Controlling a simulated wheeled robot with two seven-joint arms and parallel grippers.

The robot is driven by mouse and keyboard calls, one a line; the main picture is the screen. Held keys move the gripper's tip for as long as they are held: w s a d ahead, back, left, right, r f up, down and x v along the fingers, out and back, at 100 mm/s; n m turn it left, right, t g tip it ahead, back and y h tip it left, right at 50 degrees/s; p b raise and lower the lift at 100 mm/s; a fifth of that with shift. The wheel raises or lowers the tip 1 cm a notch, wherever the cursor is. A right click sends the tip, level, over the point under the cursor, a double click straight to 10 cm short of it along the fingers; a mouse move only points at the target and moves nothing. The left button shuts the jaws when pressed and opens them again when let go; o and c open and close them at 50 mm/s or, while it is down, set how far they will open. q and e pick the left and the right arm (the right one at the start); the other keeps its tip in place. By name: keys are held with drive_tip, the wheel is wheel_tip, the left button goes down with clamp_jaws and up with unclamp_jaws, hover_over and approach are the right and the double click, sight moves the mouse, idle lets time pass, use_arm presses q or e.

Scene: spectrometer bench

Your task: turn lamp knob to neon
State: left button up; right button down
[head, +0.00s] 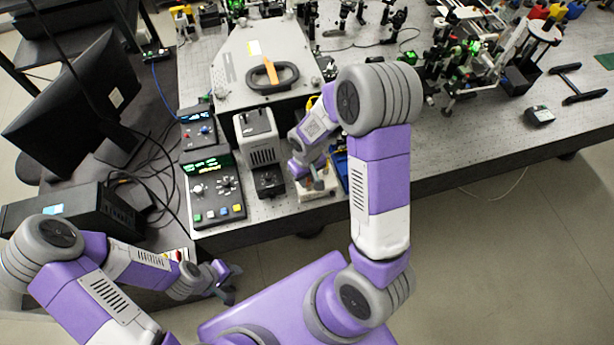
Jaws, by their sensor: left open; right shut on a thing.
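A small cream box (320,194) sits at the bench's front edge, beside the grey lamp-like housing (258,146). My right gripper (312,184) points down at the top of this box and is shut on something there. That is likely the lamp knob, but the fingers hide it, and I cannot read its setting or any neon mark. My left gripper (234,284) is open and empty, low in front of the bench edge and apart from everything on the bench.
A control box (213,188) with a green display and coloured buttons stands left of the housing. A smaller box (198,128) with a blue display is behind it. A large grey instrument (240,60) with a black handle stands behind. A monitor (85,95) is at left.

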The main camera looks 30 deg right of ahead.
drive_tip(key=shift+m+b, duration=0.5)
drive_tip(key=shift+m, duration=0.5)
drive_tip(key=m, duration=0.2)
drive_tip(key=shift+m, duration=2.8)
drive_tip(key=c, duration=1)
unclamp_jaws()
